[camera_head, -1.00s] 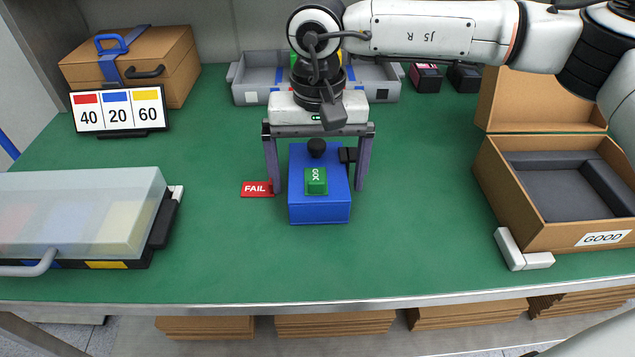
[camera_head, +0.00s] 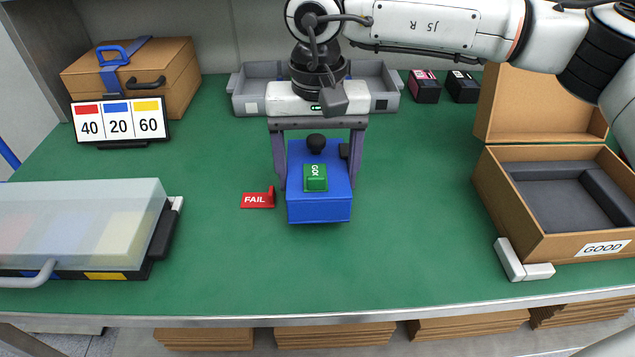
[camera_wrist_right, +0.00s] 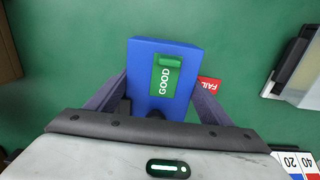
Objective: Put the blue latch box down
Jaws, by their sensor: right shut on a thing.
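The blue latch box (camera_head: 320,208) is at the middle of the green table, with a green GOOD tag (camera_head: 316,178) on its top face. A black knob and a black latch show near its back. My right gripper (camera_head: 320,175) reaches down from above, its two fingers shut against the left and right sides of the box. The box looks slightly raised; its underside is hidden. In the right wrist view the box (camera_wrist_right: 143,80) sits between the fingers. My left gripper is not in view.
A red FAIL tag (camera_head: 257,199) lies just left of the box. An open carton marked GOOD (camera_head: 550,250) is at the right, a clear-lidded case (camera_head: 90,220) at the left. A grey tray (camera_head: 245,95) stands behind. Table in front of the box is clear.

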